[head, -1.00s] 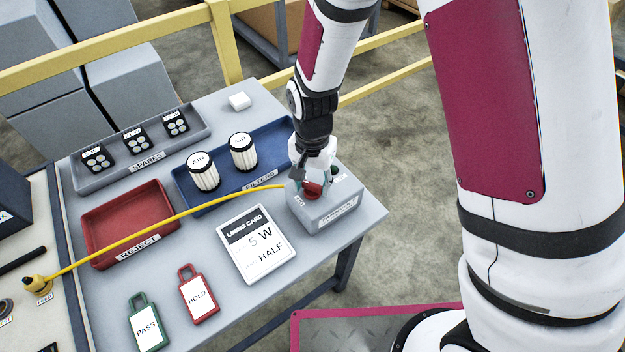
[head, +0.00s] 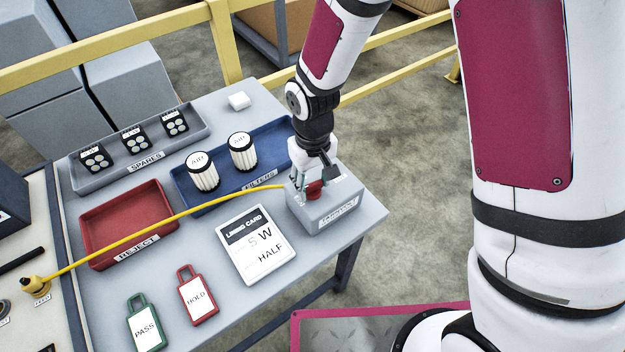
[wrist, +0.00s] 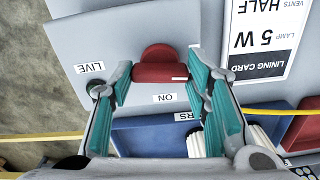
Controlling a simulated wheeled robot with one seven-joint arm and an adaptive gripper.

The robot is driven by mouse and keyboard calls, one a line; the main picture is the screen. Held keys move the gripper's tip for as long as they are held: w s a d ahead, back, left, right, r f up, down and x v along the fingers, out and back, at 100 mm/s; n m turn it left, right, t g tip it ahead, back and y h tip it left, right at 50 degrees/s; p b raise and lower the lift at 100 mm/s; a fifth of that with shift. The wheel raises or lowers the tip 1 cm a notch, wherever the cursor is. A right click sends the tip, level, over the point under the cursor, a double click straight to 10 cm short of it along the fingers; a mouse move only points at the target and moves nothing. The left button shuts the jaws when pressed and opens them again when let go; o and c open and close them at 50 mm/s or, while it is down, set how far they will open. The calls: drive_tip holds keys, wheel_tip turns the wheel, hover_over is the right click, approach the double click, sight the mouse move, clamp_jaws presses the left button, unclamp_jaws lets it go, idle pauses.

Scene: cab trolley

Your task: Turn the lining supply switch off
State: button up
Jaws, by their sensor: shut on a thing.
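The supply box (head: 325,212) is a grey box at the right end of the table, with a red switch knob (head: 314,190) on its top. In the wrist view the knob (wrist: 158,62) has a short white mark near its right end, and an "ON" label (wrist: 165,98) lies just below it. A "LIVE" label (wrist: 90,68) and a dark lamp (wrist: 95,90), partly behind a finger, are to the left. My gripper (head: 310,178) reaches down over the box. In the wrist view its teal-padded fingers (wrist: 158,75) are shut on the knob, one at each side.
A yellow cable (head: 165,219) runs across the table to the box. A lining card (head: 257,245), a blue filters tray (head: 220,187) and a red reject tray (head: 128,215) lie left of the box. A yellow rail (head: 130,45) stands behind.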

sight(313, 184)
drive_tip(key=shift+n, duration=0.7)
drive_tip(key=o, duration=1.2)
drive_tip(key=shift+c, duration=0.2)
drive_tip(key=shift+r, duration=0.15)
wheel_tip(313, 184, up, 12)
